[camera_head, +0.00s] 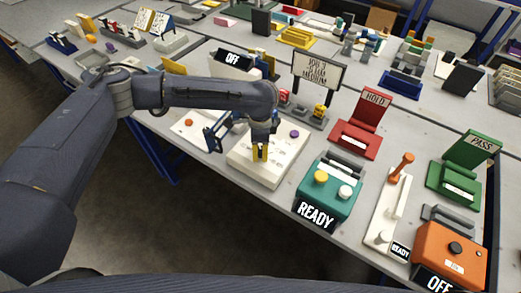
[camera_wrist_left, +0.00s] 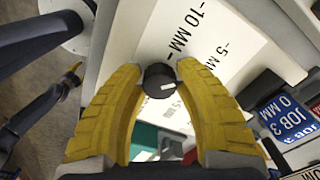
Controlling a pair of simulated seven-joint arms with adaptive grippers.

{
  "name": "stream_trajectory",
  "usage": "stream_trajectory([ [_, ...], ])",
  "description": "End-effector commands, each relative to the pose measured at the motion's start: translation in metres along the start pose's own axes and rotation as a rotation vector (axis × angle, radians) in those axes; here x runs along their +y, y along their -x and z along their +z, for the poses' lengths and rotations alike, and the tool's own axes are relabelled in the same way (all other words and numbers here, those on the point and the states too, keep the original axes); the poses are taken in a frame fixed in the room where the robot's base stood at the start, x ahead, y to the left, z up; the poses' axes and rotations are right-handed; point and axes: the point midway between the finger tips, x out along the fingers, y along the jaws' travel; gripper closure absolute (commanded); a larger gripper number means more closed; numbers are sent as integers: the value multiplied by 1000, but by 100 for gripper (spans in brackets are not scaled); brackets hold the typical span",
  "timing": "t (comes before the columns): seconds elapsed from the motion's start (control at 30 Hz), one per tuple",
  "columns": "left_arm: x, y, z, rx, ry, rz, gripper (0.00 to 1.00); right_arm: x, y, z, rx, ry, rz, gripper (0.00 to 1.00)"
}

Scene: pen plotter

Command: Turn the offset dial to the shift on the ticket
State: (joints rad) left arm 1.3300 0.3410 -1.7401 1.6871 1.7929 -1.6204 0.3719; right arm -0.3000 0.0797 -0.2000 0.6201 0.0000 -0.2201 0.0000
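The offset dial (camera_wrist_left: 159,80) is a small black knob with a white pointer mark, on a white panel (camera_wrist_left: 112,30). The panel's printed labels include "-10 MM" and "-5 MM"; others are hidden by my fingers. The pointer aims to the right in the left wrist view. My left gripper (camera_wrist_left: 160,76) has its yellow fingertips against both sides of the dial. In the head view this gripper (camera_head: 260,152) points down at the white panel (camera_head: 243,170). A blue ticket (camera_wrist_left: 284,117) beside it reads "JOB 3, 0 MM".
A teal box (camera_head: 327,195) marked "READY" stands right of the panel, with a red "HOLD" stand (camera_head: 368,120) behind. A job sign (camera_head: 319,72) stands behind the panel. An orange box (camera_head: 452,252) and green "PASS" stand (camera_head: 468,160) are farther right.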

Motion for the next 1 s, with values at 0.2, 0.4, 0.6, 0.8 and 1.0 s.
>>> stream_trajectory([
  [0.2,0,0,0,1,-1,1,44,0,0,0,0,0,0,41],
  [0.4,1,0,-1,2,-1,1,44,1,0,0,-1,0,1,41],
  [0.6,0,12,-1,2,-1,0,44,1,0,0,-1,0,1,41],
  [0.8,-1,45,0,1,-2,-2,44,1,0,0,0,0,1,41],
  [1.0,0,79,0,2,0,-2,44,0,0,0,0,0,0,41],
])
